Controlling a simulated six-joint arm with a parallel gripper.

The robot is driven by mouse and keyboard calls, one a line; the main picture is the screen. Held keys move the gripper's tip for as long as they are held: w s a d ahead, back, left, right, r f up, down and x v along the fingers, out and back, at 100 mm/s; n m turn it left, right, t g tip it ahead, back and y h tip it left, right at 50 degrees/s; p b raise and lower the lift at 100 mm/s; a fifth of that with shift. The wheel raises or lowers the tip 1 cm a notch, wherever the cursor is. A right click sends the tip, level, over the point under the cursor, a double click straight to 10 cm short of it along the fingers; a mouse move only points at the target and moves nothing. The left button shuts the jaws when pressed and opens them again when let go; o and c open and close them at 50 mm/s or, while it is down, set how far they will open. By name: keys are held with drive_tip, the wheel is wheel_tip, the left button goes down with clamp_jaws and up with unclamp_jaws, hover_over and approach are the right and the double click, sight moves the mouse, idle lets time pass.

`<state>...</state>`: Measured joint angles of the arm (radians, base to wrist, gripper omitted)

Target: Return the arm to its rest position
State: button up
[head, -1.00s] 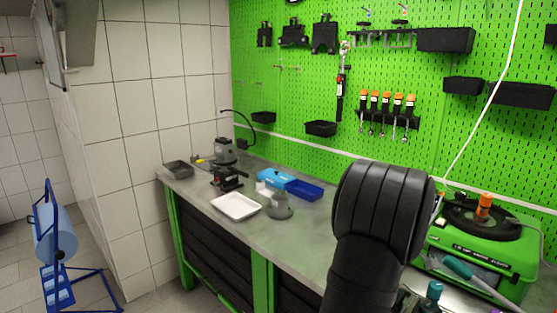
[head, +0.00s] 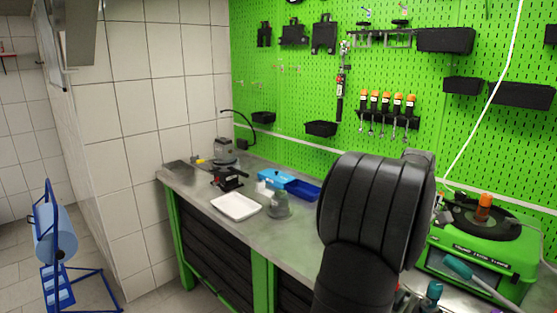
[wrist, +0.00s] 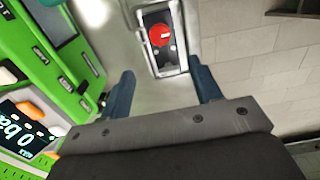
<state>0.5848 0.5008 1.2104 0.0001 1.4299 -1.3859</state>
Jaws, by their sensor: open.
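My arm (head: 365,220) stands large and black in the front middle of the head view, above the workbench. The gripper itself is hidden there behind the arm. In the wrist view my gripper (wrist: 160,90) shows two blue fingers spread apart, with nothing between them. Past the fingertips is a red button (wrist: 161,35) on a grey panel, apart from the fingers.
The green testbench (head: 480,245) stands close to the right of my arm, with bottles in front. On the bench (head: 215,188) are a white tray (head: 236,206), a blue bin (head: 303,189) and a grey pump part (head: 278,205). The green pegboard (head: 290,100) rises behind.

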wheel_tip(320, 180, up, 5)
wheel_tip(320, 180, down, 18)
drive_tip(key=shift+r, duration=0.25)
drive_tip(key=shift+f+m, duration=0.1)
drive_tip(key=shift+m, duration=0.2)
drive_tip(key=m, duration=0.7)
drive_tip(key=shift+m, duration=0.4)
drive_tip(key=m, duration=0.4)
drive_tip(key=shift+m, duration=2.2)
